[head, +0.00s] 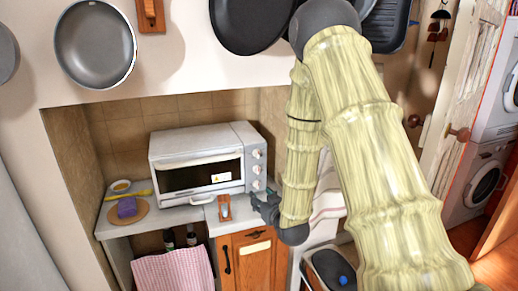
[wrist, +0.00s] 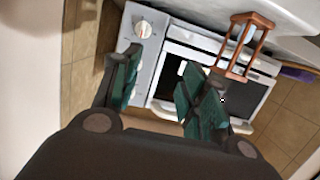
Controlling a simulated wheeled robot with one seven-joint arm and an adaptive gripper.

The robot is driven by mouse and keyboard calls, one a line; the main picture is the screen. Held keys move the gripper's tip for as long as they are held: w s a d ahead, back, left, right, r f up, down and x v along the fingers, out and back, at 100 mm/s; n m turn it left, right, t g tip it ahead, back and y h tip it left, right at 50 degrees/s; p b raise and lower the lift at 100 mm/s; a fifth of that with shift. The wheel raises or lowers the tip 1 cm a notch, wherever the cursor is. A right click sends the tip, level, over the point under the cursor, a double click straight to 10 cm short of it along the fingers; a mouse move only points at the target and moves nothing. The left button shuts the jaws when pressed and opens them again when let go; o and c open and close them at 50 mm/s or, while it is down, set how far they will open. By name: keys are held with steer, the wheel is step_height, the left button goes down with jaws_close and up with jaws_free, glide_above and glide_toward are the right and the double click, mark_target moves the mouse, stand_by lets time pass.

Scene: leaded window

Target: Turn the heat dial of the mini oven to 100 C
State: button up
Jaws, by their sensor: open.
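The white mini oven (head: 196,139) stands on the counter in the alcove, its dark glass door shut. Its right-hand panel has a column of round dials, the lowest one (head: 256,184) just above my gripper (head: 266,204) in the head view. In the wrist view, one pale dial (wrist: 143,28) shows clearly beyond the fingers of my gripper (wrist: 160,64). The fingers are apart, with nothing between them, in front of the panel and apart from that dial. They hide part of the panel and door. The dial markings are too small to read.
A small wooden-framed stand (head: 224,207) is at the counter's front edge, close beside my gripper; it also shows in the wrist view (wrist: 238,48). A purple block (head: 127,207) lies at the left. A pink checked towel (head: 174,273) hangs below. Pans hang above.

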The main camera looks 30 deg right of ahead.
mark_target(258, 153)
steer(key=w+d+r+t+h, duration=0.15)
steer(key=d+r, duration=0.25)
steer(key=r, duration=0.6)
steer(key=shift+m+t, duration=0.3)
steer(key=shift+t, duration=0.15)
steer(key=p+x, duration=0.4)
steer(key=x, duration=0.6)
steer(key=shift+w+p, duration=0.4)
steer(key=shift+c, duration=0.3)
steer(key=c, duration=0.8)
